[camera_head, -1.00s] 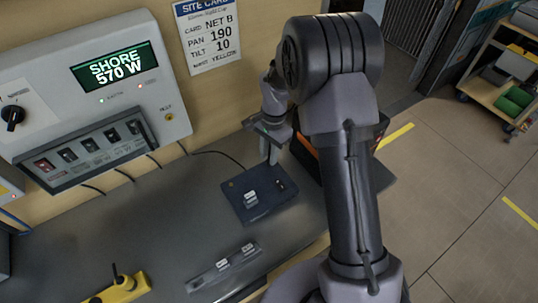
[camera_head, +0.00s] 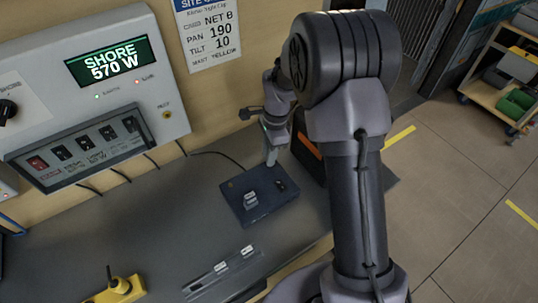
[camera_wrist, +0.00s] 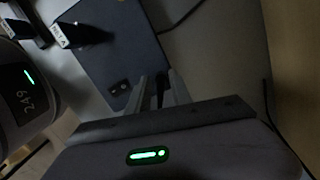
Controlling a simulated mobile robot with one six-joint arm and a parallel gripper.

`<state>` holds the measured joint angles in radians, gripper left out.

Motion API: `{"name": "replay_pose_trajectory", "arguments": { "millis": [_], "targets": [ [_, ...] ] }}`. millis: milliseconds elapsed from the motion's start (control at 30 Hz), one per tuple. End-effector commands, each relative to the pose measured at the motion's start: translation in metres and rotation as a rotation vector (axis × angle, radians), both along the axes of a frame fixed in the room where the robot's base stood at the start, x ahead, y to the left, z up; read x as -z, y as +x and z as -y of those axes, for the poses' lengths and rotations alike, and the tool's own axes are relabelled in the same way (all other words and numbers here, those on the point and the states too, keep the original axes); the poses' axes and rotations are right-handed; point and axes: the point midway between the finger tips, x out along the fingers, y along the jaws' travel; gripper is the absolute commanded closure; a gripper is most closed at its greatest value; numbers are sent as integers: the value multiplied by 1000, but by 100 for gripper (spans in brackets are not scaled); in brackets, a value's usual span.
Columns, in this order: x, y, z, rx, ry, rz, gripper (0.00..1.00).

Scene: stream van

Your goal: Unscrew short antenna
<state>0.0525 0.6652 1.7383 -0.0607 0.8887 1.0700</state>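A dark blue box (camera_head: 240,207) lies on the grey counter, with a white-labelled tag (camera_head: 250,199) standing on it and a small dark fitting (camera_head: 280,185) near its right edge. My gripper (camera_head: 271,162) points down just behind the box's far right edge. In the wrist view the box (camera_wrist: 95,55) shows two small round fittings (camera_wrist: 120,87) and a tag (camera_wrist: 62,36) that seems to read NET A. The gripper's fingers (camera_wrist: 160,92) are beside the box there, with something dark between them. I cannot tell whether that is a short antenna; none shows clearly elsewhere.
A grey tray with two labelled pieces (camera_head: 228,277) and a yellow object (camera_head: 117,288) are at the counter's front. The control panel (camera_head: 90,90) stands behind. A black and orange case (camera_head: 308,150) is close right of my gripper. A cable runs behind the box.

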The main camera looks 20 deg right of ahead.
Motion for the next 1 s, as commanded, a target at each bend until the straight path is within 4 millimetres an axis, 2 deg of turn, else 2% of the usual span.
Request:
{"name": "replay_pose_trajectory", "arguments": {
  "millis": [333,700,967,1000],
  "targets": [
    [0,0,0,35,0,1,74],
    [1,1,0,336,0,1,74],
    [-1,1,0,366,0,0,74],
    [-1,1,0,365,0,0,80]
  ]
}}
